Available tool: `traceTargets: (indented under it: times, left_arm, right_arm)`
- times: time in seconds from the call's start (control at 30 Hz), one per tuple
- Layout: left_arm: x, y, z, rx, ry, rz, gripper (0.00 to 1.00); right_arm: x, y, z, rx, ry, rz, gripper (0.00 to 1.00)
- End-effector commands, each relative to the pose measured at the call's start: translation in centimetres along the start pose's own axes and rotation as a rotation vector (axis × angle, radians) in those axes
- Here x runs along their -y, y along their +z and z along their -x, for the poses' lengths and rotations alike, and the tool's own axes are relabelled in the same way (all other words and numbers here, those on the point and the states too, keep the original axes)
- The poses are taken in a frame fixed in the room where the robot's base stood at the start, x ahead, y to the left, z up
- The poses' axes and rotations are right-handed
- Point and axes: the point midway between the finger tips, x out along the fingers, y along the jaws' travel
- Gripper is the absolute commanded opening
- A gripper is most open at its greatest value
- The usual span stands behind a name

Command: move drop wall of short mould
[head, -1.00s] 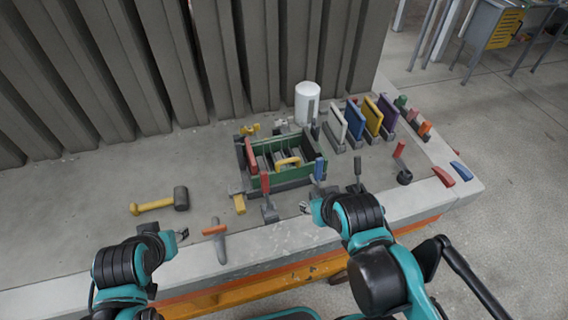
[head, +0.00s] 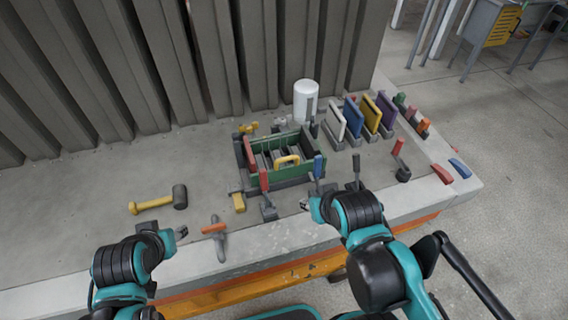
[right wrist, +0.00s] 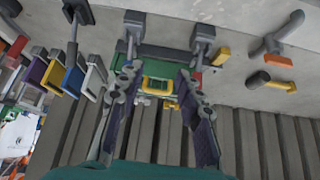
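The short mould is a green-walled box (head: 307,147) with grey bars inside, on the concrete bench. A yellow handle (head: 287,160) stands at its middle, and it shows between my right fingers in the right wrist view (right wrist: 157,84). Red-handled (head: 264,181) and blue-handled (head: 318,167) clamps stand along its near side. My right gripper (head: 305,205) is in front of the mould at the bench's near edge; its fingers are apart and empty in the right wrist view (right wrist: 152,110). My left gripper (head: 184,232) is at the near edge, left of the mould; its fingers are too small to judge.
White, blue, yellow and purple panels (head: 352,116) stand in holders right of the mould. A white cylinder (head: 305,101) stands behind it. A corrugated wall (head: 220,60) closes the back.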

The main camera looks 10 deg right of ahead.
Motion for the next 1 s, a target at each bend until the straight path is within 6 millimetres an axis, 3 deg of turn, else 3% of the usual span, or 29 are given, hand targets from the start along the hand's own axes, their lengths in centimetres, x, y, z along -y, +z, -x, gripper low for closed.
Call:
traceTargets:
  times: [0.17, 0.33, 0.6, 0.8, 1.0]
  left_arm:
    - [0.0, -0.5, 0.7, 0.0, 0.0, 0.0, 0.41]
    - [0.0, -1.5, 2.1, 0.0, 0.0, 0.0, 0.41]
    - [0.0, -2.9, 4.0, 0.0, 0.0, 0.0, 0.41]
    - [0.0, -3.4, 4.8, 0.0, 0.0, 0.0, 0.41]
    - [0.0, -3.4, 4.8, 0.0, 0.0, 0.0, 0.41]
  right_arm:
    - [0.2, -2.6, 0.4, 0.044, 0.0, -0.152, 0.34]
    - [0.8, -7.8, -0.2, 0.144, 0.029, -0.509, 0.34]
    - [1.9, -14.6, -4.6, 0.288, 0.168, -1.111, 0.34]
    - [2.6, -16.7, -8.0, 0.336, 0.276, -1.401, 0.34]
    - [2.7, -16.8, -9.8, 0.346, 0.315, -1.492, 0.34]
